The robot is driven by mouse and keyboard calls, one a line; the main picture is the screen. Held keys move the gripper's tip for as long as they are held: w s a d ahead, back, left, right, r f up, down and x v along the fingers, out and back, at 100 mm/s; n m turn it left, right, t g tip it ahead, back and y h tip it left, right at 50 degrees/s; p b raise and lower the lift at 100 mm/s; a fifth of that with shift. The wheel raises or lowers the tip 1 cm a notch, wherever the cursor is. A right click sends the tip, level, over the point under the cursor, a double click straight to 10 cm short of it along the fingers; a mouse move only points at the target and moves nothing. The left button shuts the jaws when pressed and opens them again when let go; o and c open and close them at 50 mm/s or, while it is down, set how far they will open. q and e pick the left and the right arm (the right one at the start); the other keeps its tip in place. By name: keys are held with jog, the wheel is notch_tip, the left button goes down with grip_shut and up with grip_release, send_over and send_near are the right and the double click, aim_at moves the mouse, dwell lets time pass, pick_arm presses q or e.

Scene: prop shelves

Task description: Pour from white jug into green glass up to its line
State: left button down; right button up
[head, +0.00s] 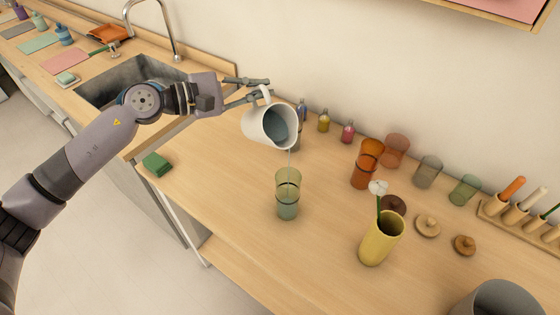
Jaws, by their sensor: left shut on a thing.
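My left gripper (258,91) is shut on the handle of the white jug (256,126). The jug is held tilted above the counter, its mouth facing down and to the right, with dark blue-grey liquid inside. A thin stream falls from its lip into the green glass (288,183). The glass stands upright on the counter, apart from the jug. It is greenish-yellow and see-through, with bluish liquid in its lower part. A band shows around the glass above the liquid, but I cannot tell if it is the line. My right gripper is not in view.
A yellow vase (379,240) with a white flower stands right of the glass. Orange tumblers (364,168), other glasses, small bottles (324,122) and wooden lids (428,226) stand behind. A green sponge (156,164) lies at the left edge. The counter in front of the glass is clear.

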pick_arm(q)
jog(key=shift+s+d+r+m+b, duration=0.1)
jog(key=shift+s+d+m+b, duration=0.2)
jog(key=shift+m+b, duration=0.45)
dwell(3.1)
jog(key=shift+s+b, duration=0.2)
jog(key=shift+b, duration=0.7)
dwell(3.2)
